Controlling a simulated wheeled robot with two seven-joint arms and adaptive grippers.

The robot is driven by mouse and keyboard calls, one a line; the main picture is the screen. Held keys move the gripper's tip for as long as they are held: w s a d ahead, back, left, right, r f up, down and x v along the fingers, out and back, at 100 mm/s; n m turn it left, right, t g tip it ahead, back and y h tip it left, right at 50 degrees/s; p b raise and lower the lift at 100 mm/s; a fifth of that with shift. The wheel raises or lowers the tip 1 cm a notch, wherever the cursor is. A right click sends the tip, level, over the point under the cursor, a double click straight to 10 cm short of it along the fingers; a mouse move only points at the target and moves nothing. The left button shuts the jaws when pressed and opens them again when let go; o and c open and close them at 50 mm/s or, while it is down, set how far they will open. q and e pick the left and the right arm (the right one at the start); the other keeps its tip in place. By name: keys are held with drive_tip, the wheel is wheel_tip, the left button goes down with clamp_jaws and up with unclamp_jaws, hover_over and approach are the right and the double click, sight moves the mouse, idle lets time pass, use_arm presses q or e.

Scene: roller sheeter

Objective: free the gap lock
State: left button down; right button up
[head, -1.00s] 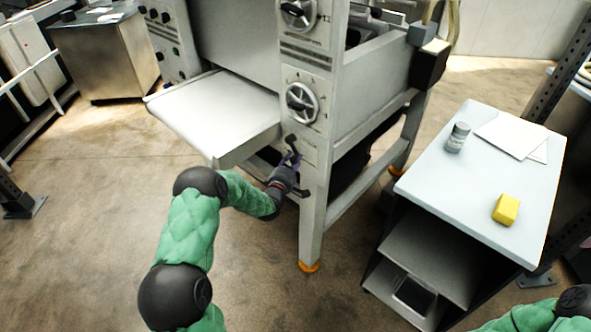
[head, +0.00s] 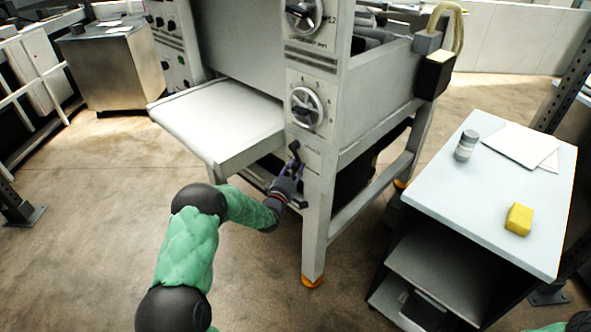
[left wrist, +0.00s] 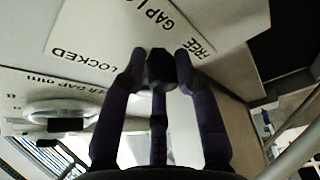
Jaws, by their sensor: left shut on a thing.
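The gap lock is a dark lever (head: 294,147) on the roller sheeter's front panel, below the lower dial. My left gripper (head: 291,168) is at this panel, its fingers closed around the lever. In the left wrist view, the lever's black knob (left wrist: 161,66) sits between my purple fingertips. The white label plate (left wrist: 125,35) behind it reads LOCKED to the left, GAP LOCK above and FREE to the right. The knob lies between the two words; its exact setting is hard to tell. My right gripper is out of view.
The sheeter's white feed table (head: 215,118) juts out above and left of my left forearm. A dial (head: 306,107) sits above the lever. A side table (head: 480,205) at right holds a grey jar (head: 466,146), papers (head: 515,145) and a yellow block (head: 519,219). Floor at front left is clear.

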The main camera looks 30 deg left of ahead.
use_arm(q)
drive_tip(key=c, duration=1.1)
unclamp_jaws()
drive_tip(key=shift+a+f, duration=0.25)
drive_tip(key=shift+o, duration=0.4)
drive_tip(key=shift+a, duration=0.15)
drive_tip(key=shift+r, duration=0.1)
drive_tip(key=s+d+f, duration=0.1)
drive_tip(key=s+d, duration=0.1)
drive_tip(key=s, duration=1)
drive_tip(key=shift+f, duration=0.15)
drive_tip(key=shift+w, duration=0.1)
